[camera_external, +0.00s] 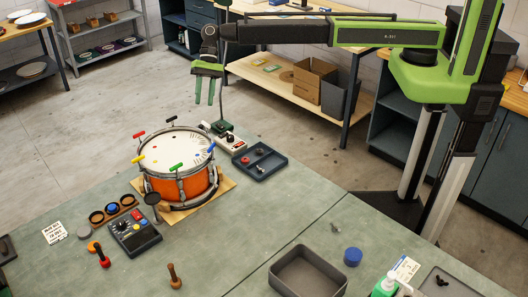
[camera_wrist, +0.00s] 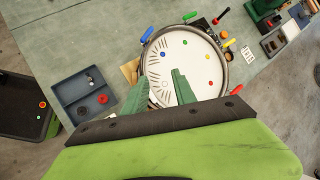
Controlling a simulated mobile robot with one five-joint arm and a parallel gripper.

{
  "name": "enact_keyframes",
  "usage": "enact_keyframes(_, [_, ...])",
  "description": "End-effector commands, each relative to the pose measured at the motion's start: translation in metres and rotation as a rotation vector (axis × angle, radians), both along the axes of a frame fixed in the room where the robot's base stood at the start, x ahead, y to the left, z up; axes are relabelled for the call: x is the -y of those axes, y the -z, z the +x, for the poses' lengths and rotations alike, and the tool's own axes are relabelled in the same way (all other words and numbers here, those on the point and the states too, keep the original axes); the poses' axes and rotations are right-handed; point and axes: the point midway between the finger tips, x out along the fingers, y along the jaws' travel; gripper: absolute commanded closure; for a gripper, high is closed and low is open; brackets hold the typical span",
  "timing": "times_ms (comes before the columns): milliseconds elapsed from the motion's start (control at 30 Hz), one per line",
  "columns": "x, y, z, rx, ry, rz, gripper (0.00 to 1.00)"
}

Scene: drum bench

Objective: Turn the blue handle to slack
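The drum (camera_external: 179,184) has an orange shell and a white head. Its blue handle (camera_external: 211,148) is at the rim's right side; in the wrist view the blue handle (camera_wrist: 147,35) sticks out at the upper left rim. A green handle (camera_external: 176,167) is at the front rim and a yellow handle (camera_external: 137,158) at the left. Marks line the head near the blue handle; they are too small to read. My gripper (camera_external: 204,100) is high above and behind the drum, pointing down. Its green fingers are apart and empty, away from the blue handle. They cover part of the drum in the wrist view.
A dark tray (camera_external: 260,174) lies right of the drum, and a control box (camera_external: 133,234) with knobs stands at its front left. A grey bin (camera_external: 309,272) and blue lid (camera_external: 353,257) are toward the front right.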

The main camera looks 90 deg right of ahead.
Motion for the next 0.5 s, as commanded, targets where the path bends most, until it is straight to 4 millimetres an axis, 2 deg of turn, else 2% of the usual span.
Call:
enact_keyframes(100, [-0.001, -0.004, -0.009, -0.198, 0.318, -0.058, 0.67])
enact_keyframes(300, [-0.019, -0.019, -0.026, -0.398, 0.766, -0.132, 0.67])
enact_keyframes(367, [-0.035, -0.034, -0.037, -0.410, 0.841, -0.161, 0.67])
enact_keyframes(500, [-0.070, -0.049, -0.053, -0.380, 0.794, -0.196, 0.67])
